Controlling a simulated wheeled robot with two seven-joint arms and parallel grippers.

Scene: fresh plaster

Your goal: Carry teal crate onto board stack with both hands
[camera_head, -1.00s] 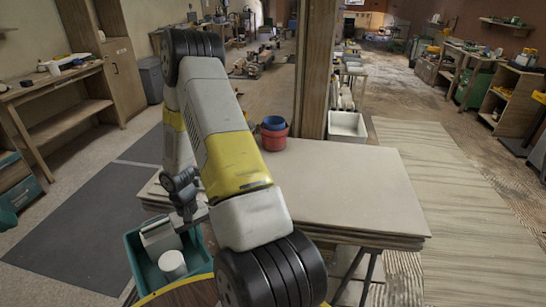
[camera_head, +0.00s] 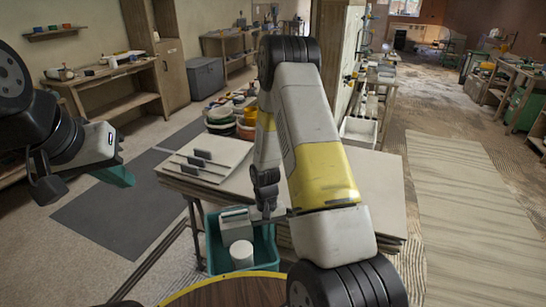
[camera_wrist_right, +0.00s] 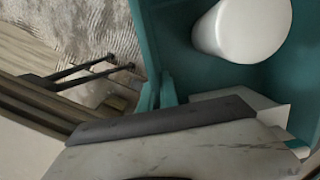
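The teal crate (camera_head: 212,254) is low in the head view, at the near side of the board stack (camera_head: 355,180). It holds a white box (camera_head: 236,226) and a white cylinder (camera_head: 241,253). The crate's inside (camera_wrist_right: 170,35) and the cylinder (camera_wrist_right: 242,28) show in the right wrist view. My right gripper (camera_head: 267,203) points down by the crate's far rim; whether it touches is unclear, and its fingers are not clear. My left gripper (camera_head: 45,178) is raised at the far left, away from the crate; its finger opening is unclear.
Several dark-handled trowels (camera_head: 203,154) lie on the stack's left part. Stacked tubs (camera_head: 222,122) stand behind. A wooden post (camera_head: 337,60) and white bin (camera_head: 358,131) stand beyond the boards. A dark mat (camera_head: 125,215) lies on clear floor at left.

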